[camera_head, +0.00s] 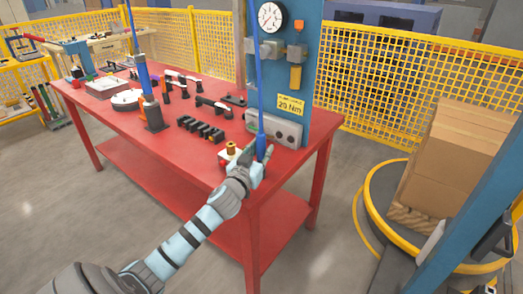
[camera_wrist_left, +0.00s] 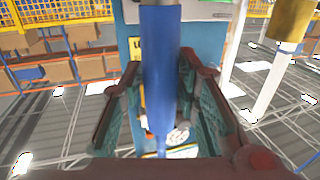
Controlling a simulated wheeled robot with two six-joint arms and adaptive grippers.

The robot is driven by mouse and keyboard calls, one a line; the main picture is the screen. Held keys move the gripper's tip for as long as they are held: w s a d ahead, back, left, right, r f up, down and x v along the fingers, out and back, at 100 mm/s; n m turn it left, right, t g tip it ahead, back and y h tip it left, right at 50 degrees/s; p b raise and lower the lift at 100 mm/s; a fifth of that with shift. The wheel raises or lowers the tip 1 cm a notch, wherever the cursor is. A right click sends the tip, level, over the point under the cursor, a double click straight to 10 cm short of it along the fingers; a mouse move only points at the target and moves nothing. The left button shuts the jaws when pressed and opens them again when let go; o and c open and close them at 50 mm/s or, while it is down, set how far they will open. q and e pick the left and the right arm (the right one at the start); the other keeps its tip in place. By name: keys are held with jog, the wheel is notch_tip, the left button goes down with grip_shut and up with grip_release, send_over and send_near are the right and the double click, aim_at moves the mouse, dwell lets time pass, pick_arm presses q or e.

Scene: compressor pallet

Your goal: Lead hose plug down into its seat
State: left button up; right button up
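A blue hose plug (camera_head: 261,146) hangs upright on a blue hose in front of the blue gauge panel, near the front right corner of the red table. My left gripper (camera_head: 257,158) is around it, with one finger on each side. In the left wrist view the blue plug (camera_wrist_left: 160,80) stands between the two fingers (camera_wrist_left: 163,110), with a gap visible on at least the right side, so the gripper looks open. A brass fitting (camera_head: 231,148) on a pale block stands just left of the gripper. I cannot tell whether it is the seat. My right gripper is not in view.
The red table (camera_head: 190,155) carries a row of black clamps (camera_head: 201,130), a blue post (camera_head: 147,90) and a grey box (camera_head: 275,128) beside the gripper. The gauge panel (camera_head: 292,75) rises behind. Cardboard boxes (camera_head: 455,160) stand on a round turntable at right.

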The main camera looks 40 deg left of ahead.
pick_arm(q)
jog(key=shift+o, duration=1.1)
jog(key=v, duration=1.2)
jog(key=shift+r, duration=0.1)
